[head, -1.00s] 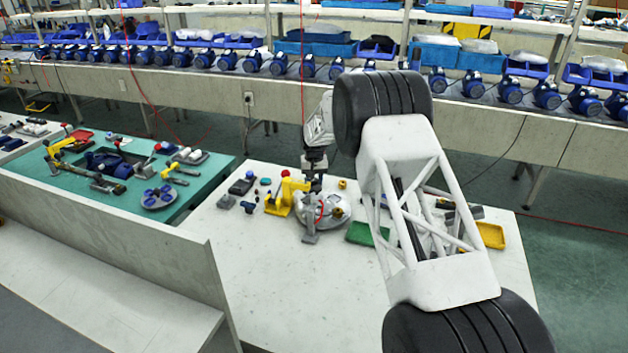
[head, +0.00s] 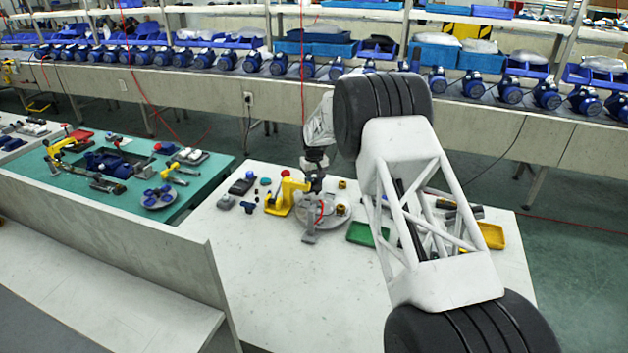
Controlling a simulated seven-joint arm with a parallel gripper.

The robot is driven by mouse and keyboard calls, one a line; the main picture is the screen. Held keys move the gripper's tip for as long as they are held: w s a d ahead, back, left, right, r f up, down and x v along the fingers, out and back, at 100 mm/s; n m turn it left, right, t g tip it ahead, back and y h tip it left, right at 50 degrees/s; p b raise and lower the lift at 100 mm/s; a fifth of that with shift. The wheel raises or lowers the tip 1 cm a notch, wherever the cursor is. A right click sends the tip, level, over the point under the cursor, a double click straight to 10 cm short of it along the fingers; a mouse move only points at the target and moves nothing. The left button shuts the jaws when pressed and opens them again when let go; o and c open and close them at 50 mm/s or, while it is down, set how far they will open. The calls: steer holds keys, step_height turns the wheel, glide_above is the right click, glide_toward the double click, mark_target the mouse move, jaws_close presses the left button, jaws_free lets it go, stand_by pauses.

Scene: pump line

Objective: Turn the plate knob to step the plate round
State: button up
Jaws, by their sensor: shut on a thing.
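The round grey plate (head: 332,219) lies on the white table, with a brass-coloured part (head: 341,210) on its right side and a red piece (head: 319,214) near its middle. My gripper (head: 315,189) is over the back left part of the plate, pointing down. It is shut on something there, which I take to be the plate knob. The knob itself is hidden by the gripper, and the fingertips are too small to make out.
A yellow clamp (head: 287,194) stands close on the left of the plate. A grey bracket (head: 310,232) is at its front edge. A green tray (head: 361,233) and a yellow tray (head: 491,235) lie to the right. The table front is clear.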

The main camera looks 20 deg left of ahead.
mark_target(314, 179)
steer(key=o, duration=0.9)
steer(key=shift+r, duration=0.15)
steer(key=shift+r, duration=3.8)
